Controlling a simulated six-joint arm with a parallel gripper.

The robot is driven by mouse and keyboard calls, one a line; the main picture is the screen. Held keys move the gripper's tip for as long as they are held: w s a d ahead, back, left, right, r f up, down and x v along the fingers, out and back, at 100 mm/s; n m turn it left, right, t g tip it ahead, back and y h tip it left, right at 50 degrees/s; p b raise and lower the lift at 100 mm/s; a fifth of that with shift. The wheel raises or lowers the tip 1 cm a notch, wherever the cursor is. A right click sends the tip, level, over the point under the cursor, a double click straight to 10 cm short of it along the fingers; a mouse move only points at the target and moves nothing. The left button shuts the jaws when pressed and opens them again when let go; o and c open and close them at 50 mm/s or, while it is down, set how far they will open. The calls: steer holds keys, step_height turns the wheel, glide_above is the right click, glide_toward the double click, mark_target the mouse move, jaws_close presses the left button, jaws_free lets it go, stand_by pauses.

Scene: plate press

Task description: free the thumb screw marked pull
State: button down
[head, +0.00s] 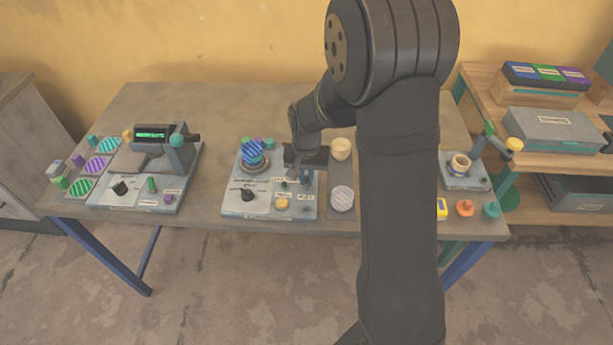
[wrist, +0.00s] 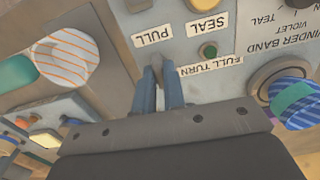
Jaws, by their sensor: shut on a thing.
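My gripper (wrist: 160,70) points down at a grey panel (wrist: 180,50) in the wrist view. Its two blue-grey fingers are close together, shut on the small thumb screw by the PULL label (wrist: 153,36). The fingertips hide most of the screw, so its turn cannot be read. A FULL TURN label (wrist: 212,66) lies beside the fingers. In the head view my gripper (head: 286,180) is low over the right part of the middle station (head: 235,207), partly hidden by my arm.
A blue-striped disc (head: 252,150) sits at the middle station's back left, behind a black knob (head: 248,195). A pale striped disc (head: 342,199) lies to the right, with a cream piece (head: 340,148) behind. A station with a green display (head: 152,134) stands left. Bare table separates the stations.

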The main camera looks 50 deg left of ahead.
mark_target(306, 179)
steer(key=shift+n, duration=0.3)
steer(key=c, duration=1.5)
jaws_free()
step_height(306, 179, up, 18)
steer(key=shift+f, duration=0.25)
step_height(306, 179, down, 18)
steer(key=shift+r, duration=0.2)
